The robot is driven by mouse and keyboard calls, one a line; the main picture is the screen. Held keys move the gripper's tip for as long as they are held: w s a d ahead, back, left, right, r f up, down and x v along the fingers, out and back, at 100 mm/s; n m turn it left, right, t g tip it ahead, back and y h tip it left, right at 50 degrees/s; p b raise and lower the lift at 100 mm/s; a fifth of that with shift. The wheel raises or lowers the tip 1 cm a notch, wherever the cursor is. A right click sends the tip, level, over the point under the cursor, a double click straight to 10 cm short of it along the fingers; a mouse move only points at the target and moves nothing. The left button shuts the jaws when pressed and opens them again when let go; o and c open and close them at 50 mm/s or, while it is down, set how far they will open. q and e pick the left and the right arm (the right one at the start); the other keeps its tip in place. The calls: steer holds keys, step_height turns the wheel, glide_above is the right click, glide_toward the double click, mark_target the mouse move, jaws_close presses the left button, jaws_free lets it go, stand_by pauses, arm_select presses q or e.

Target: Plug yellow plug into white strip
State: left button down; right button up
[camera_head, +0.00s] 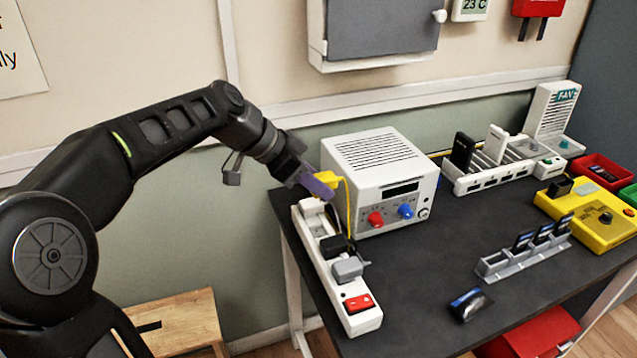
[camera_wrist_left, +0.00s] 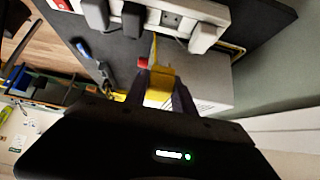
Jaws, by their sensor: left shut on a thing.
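My left gripper (camera_head: 319,182) is shut on the yellow plug (camera_head: 327,179), above the far part of the white strip (camera_head: 365,322). In the left wrist view the yellow plug (camera_wrist_left: 160,86) sits between the fingers, with its yellow cord running toward the strip. The white strip (camera_wrist_left: 190,8) lies beyond the plug there, with a bare socket (camera_wrist_left: 171,18) showing between the plugs. The plug looks apart from the strip; its prongs are hidden. My right gripper is not in view.
The strip also carries a white plug (camera_head: 312,207), a black plug (camera_head: 333,246) and a grey plug (camera_head: 347,269), with a red switch (camera_head: 358,303) at its near end. A white box with knobs (camera_head: 375,165) stands close on the right. The table's middle (camera_head: 430,255) is clear.

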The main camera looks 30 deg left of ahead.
arm_select(q)
steer(key=b, duration=0.5)
glide_toward(326, 229)
steer(key=shift+w+d+f, duration=1.45)
steer(key=shift+w, duration=0.25)
steer(key=shift+f+b, duration=0.85)
steer(key=shift+b, duration=0.1)
steer(key=shift+s+f, duration=0.1)
steer(key=shift+f, duration=0.2)
